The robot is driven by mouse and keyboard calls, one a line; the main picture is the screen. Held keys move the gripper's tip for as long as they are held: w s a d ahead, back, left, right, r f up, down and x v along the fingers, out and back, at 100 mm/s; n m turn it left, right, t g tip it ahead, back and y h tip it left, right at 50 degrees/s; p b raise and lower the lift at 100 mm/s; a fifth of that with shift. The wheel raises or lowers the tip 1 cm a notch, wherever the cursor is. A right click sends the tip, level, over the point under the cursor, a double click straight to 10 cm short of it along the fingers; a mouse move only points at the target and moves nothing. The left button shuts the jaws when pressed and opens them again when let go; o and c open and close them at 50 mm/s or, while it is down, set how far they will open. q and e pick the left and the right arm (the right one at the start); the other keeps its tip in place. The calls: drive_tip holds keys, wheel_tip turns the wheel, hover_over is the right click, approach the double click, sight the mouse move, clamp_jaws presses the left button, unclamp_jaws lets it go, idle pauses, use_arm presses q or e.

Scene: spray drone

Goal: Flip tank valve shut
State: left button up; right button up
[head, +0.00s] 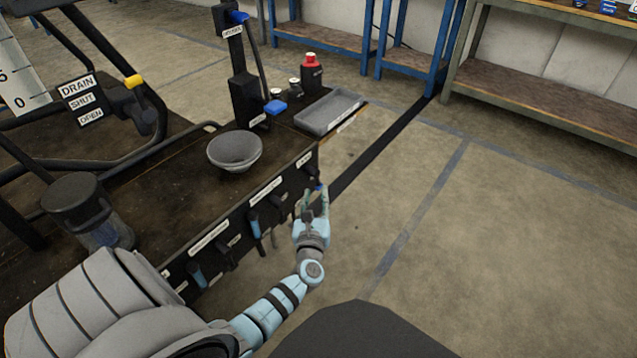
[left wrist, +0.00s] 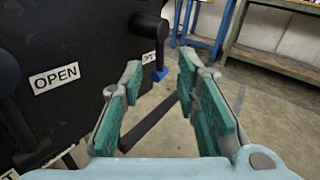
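My left gripper (head: 313,200) is just off the right end of the black bench's front panel. In the left wrist view its green-padded fingers (left wrist: 160,85) are apart with nothing between them. Beyond them, a black valve with a blue-tipped lever (left wrist: 159,60) hangs on the panel, its lever pointing down; the fingers do not visibly touch it. The same lever is partly hidden behind the gripper in the head view. An OPEN label (left wrist: 55,77) is on the panel. A yellow-handled valve (head: 134,82) stands beside the DRAIN, SHUT, OPEN signs (head: 81,98). I cannot read which valve is the tank's. My right gripper is out of view.
The bench top holds a grey bowl (head: 235,150), a grey tray (head: 330,111) and a red-capped bottle (head: 311,72). More blue-handled levers (head: 254,222) line the front panel. Concrete floor (head: 500,240) to the right is clear. Blue-legged shelves (head: 325,37) stand behind.

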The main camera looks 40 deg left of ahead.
sight(318, 182)
use_arm(q)
drive_tip(key=b+x, duration=0.1)
drive_tip(key=x, duration=0.4)
drive_tip(key=shift+f, duration=0.15)
drive_tip(key=shift+w+a, duration=0.15)
drive_tip(key=shift+w, duration=0.05)
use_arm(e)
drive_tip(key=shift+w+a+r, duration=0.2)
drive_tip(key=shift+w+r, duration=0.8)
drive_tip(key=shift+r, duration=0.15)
